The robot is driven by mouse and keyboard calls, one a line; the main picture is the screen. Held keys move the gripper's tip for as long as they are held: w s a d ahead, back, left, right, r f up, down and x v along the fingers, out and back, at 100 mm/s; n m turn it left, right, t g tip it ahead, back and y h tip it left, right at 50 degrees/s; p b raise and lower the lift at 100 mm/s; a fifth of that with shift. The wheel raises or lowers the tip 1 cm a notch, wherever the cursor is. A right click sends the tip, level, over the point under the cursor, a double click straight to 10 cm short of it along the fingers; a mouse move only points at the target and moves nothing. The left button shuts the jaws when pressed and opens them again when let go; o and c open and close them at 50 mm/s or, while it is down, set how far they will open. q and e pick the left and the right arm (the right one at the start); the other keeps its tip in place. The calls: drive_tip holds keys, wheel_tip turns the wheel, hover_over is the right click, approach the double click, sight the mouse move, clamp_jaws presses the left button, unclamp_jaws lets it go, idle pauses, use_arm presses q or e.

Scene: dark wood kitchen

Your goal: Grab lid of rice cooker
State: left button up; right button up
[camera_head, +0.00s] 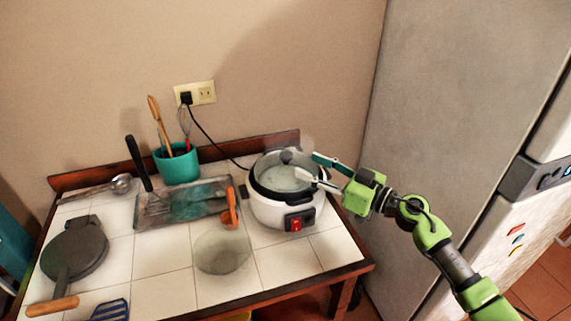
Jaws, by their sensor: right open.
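The rice cooker (268,213) is white, with a dark rim and a red switch on its front, and stands at the right end of the tiled table. My right gripper (310,166) reaches in from the right, open and empty. I cannot tell whether a finger touches the lid. My left gripper is not in view.
A power cord (215,143) runs from the wall socket toward the cooker. The fridge (440,100) stands close on the right.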

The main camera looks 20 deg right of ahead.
sight(286, 154)
drive_tip(key=x, duration=0.3)
drive_tip(key=shift+p+x, duration=0.35)
drive_tip(key=shift+x, duration=0.65)
drive_tip(key=x, duration=0.3)
drive_tip(key=shift+w+a, duration=0.1)
drive_tip(key=shift+a, duration=0.15)
drive_tip(key=shift+w+a, duration=0.1)
drive_tip(key=shift+w, duration=0.05)
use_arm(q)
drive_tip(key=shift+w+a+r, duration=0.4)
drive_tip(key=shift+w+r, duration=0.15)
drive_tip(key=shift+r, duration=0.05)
use_arm(e)
clamp_jaws()
